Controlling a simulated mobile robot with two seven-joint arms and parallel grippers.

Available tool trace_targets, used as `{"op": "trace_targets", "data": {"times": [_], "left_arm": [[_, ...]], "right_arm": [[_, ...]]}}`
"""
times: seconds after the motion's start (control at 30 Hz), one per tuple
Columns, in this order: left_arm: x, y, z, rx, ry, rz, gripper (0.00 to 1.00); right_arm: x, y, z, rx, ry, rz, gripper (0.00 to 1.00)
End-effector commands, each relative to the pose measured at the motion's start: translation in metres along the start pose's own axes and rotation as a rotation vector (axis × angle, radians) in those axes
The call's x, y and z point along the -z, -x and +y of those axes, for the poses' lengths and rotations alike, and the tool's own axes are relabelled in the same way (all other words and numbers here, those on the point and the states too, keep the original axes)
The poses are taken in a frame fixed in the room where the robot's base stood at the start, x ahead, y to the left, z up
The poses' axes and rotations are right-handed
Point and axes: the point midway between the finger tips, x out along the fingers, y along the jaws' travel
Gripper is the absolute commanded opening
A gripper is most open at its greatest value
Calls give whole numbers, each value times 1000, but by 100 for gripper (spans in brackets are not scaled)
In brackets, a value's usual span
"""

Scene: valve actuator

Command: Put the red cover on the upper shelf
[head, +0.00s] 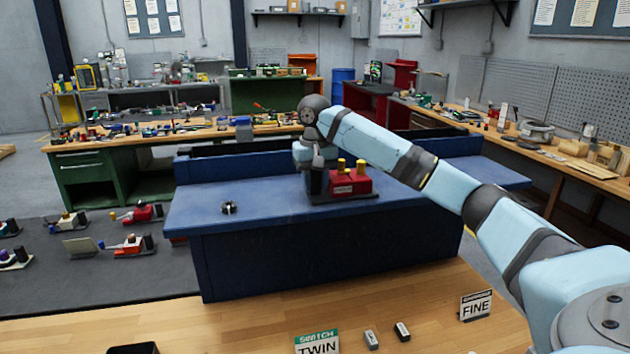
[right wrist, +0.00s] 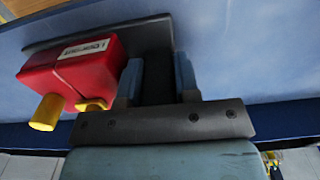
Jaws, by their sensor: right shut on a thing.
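The red cover (head: 350,181), a red housing with two yellow posts, sits on a dark base plate (head: 345,197) on the blue bench. In the right wrist view the red cover (right wrist: 75,72) is left of my fingers, with a white label. My right gripper (head: 316,172) reaches down beside its left end. The right wrist view shows the fingers (right wrist: 158,85) closed around a black block (right wrist: 157,78) at the plate's end, not around the red part. My left gripper is out of view. Wall shelves (head: 298,13) show at the back; I cannot tell which is the upper shelf.
A small dark round part (head: 229,208) lies on the blue bench (head: 270,225), left of the cover. A wooden table (head: 230,325) in front carries TWIN (head: 317,344) and FINE (head: 475,305) signs. Several similar assemblies stand on the grey mat (head: 90,275) at left.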

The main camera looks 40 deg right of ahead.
Motion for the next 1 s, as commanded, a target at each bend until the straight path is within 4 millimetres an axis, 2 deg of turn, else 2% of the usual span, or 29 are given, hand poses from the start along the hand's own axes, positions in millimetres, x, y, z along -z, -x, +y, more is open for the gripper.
{"op": "trace_targets", "data": {"times": [0.17,0.2,0.27,0.3,0.7,0.87,1.0], "left_arm": [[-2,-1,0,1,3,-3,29],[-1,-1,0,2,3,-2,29],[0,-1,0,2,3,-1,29],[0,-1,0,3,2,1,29],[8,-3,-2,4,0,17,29],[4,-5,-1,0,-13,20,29],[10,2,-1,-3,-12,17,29]], "right_arm": [[0,-2,0,0,0,0,0],[0,-2,0,0,0,0,39],[0,-2,0,0,0,0,53],[0,-2,0,0,0,0,55],[0,3,0,0,0,0,55],[0,27,0,4,0,3,55],[1,57,1,2,-1,4,55]]}}
